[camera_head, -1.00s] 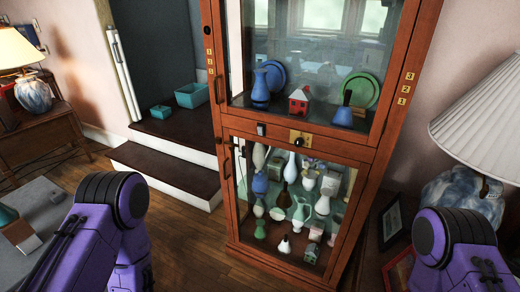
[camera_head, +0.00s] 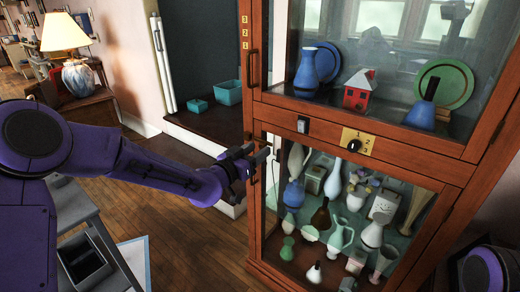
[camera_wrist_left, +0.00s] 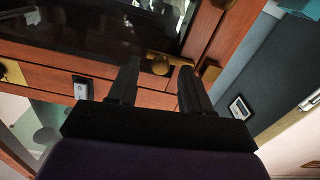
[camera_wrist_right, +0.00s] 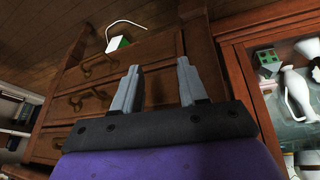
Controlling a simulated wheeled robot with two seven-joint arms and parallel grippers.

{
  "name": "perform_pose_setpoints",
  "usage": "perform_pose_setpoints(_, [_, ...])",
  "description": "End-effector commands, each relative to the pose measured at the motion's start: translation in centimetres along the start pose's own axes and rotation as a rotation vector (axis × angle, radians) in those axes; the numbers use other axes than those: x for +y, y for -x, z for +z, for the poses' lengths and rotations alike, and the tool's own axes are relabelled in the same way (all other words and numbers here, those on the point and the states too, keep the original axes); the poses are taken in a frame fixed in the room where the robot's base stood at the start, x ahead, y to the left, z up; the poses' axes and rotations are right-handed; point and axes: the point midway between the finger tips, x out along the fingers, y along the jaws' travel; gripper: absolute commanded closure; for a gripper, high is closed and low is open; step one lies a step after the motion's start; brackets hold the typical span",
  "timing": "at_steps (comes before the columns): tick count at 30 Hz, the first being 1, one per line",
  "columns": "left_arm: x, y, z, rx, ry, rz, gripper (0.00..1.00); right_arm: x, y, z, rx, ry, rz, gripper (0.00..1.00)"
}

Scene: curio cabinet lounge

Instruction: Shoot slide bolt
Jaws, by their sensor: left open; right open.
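The slide bolt is probably the brass knob (camera_wrist_left: 160,65) with a brass piece (camera_wrist_left: 210,72) beside it, on the wooden frame of the cabinet (camera_head: 285,118) in the left wrist view. In the head view my left gripper covers that spot. My left gripper (camera_head: 256,160) is at the cabinet's left front edge. In the left wrist view its fingers (camera_wrist_left: 156,72) are open, and the knob shows between their tips; I cannot tell if they touch it. My right gripper (camera_wrist_right: 158,67) is open and empty in the right wrist view, before a wooden chest of drawers (camera_wrist_right: 112,85).
The cabinet's front has a brass dial plate (camera_head: 357,141) and a small grey switch (camera_head: 303,124). Vases and figurines stand behind its glass. A lamp (camera_head: 75,55) stands at the back left; a grey table (camera_head: 85,215) is at the lower left.

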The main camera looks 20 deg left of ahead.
Motion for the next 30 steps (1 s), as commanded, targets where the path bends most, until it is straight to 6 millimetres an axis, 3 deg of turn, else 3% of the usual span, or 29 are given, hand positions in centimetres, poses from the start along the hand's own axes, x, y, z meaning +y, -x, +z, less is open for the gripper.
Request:
perform_pose_setpoints(5, [-0.2, -2.1, 0.0, 0.0, 0.0, -0.003, 0.51, 0.0, 0.0, 0.0, 0.0, 0.0, 0.0, 0.57])
perform_pose_setpoints(13, [-0.2, -2.4, 0.0, -0.001, 0.002, -0.005, 0.51, 0.0, 0.0, 0.0, 0.0, 0.0, 0.0, 0.57])
perform_pose_setpoints(14, [-0.2, -2.4, 0.0, -0.001, 0.002, -0.005, 0.54, 0.0, 0.0, 0.0, 0.0, 0.0, 0.0, 0.57])
perform_pose_setpoints(18, [-0.2, -2.3, 0.0, -0.001, 0.002, -0.005, 1.0, 0.0, 0.0, 0.0, 0.0, 0.0, 0.0, 0.57])
perform_pose_setpoints(23, [-0.3, -2.3, 0.0, 0.0, 0.002, -0.005, 1.0, 0.0, 0.0, 0.0, 0.0, 0.0, 0.0, 0.57])
perform_pose_setpoints(30, [-3.4, -2.3, -0.4, 0.001, 0.002, -0.006, 1.0, 0.0, 0.4, -0.2, 0.0, 0.0, 0.0, 0.57])
